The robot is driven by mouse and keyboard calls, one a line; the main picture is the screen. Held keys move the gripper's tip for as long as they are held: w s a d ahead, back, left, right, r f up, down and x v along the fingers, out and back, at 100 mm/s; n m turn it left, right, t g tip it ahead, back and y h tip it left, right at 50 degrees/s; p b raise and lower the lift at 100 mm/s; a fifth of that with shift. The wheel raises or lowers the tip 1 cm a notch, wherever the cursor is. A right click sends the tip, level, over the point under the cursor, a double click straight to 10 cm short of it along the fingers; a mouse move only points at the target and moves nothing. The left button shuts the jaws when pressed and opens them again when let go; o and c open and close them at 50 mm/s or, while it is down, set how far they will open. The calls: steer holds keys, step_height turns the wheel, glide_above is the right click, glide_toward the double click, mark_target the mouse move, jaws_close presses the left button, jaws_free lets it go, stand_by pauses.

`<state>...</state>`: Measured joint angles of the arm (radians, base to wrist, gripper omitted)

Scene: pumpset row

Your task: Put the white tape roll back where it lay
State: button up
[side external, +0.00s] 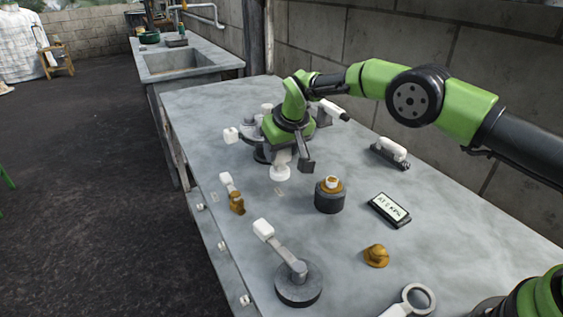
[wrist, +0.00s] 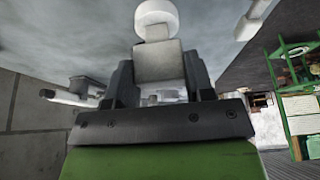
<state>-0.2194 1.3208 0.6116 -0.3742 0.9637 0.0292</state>
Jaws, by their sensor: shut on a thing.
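My gripper (side external: 292,160) is low over the grey bench, left of the middle of the side external view. It is shut on a pale piece that ends in a round white part, which I take to be the white tape roll (side external: 280,173). The roll hangs at the lower end, close above or on the bench; I cannot tell which. In the wrist view the white tape roll (wrist: 157,14) shows at the top, past a pale block between the dark jaws of my gripper (wrist: 158,75). The spot under the roll is hidden.
A dark cylinder with brass top (side external: 329,197) stands right of the gripper. A small brass valve (side external: 236,203) is at left, a round-based lever (side external: 298,285) in front. A display (side external: 389,210), brass cap (side external: 376,256) and white-handled piece (side external: 391,151) lie right. Bare bench lies between them.

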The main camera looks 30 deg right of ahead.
mark_target(283, 157)
steer(key=shift+f, duration=1.6)
steer(key=shift+f, duration=0.15)
steer(key=o, duration=1)
steer(key=v, duration=1.2)
steer(key=shift+r, duration=0.25)
